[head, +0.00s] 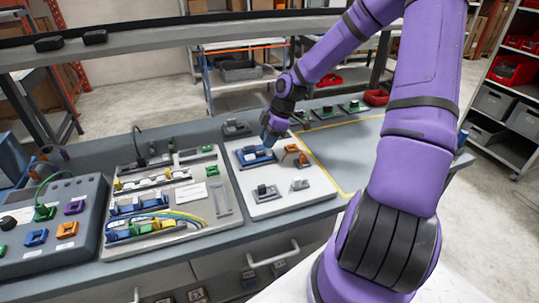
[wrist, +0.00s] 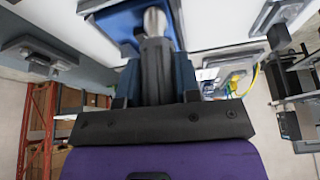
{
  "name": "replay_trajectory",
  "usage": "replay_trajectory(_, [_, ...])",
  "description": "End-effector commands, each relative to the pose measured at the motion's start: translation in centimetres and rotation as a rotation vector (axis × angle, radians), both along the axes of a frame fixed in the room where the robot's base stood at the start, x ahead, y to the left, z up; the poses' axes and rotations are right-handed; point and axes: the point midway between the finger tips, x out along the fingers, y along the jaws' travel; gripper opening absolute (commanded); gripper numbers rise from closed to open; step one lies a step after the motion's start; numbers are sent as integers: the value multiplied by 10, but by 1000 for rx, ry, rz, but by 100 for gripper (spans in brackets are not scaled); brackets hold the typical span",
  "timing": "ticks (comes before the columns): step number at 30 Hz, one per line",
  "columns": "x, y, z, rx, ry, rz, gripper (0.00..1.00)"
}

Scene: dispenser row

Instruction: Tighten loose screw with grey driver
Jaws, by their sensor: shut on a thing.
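My gripper (head: 272,132) is over the white board, just above the blue fixture (head: 252,158). In the wrist view my gripper (wrist: 157,78) is shut on the dark grey driver (wrist: 156,60), with a finger on each side. The driver's silver end (wrist: 154,22) points at the blue fixture (wrist: 122,22) and overlaps it in the picture. I cannot tell whether it touches. The loose screw cannot be made out; the driver and gripper cover that area. In the head view the driver is mostly hidden by the gripper.
The white board (head: 300,204) also carries an orange piece (head: 302,160) and grey fixtures (head: 264,192). To its left is a grey panel (head: 224,199) with blue and yellow blocks and wires. A control box (head: 85,190) stands at far left. The right tabletop (head: 345,150) is largely clear.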

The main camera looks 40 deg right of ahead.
Motion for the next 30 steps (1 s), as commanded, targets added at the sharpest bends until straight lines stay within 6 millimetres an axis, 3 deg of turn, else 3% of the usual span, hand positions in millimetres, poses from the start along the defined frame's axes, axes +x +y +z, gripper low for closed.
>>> replay_trajectory(9, [2, 1, 1, -3, -1, -244, 0])
replay_trajectory(21, [4, -1, 0, -2, -2, -725, 0])
replay_trajectory(30, [4, -3, 0, 1, -1, -792, 0])
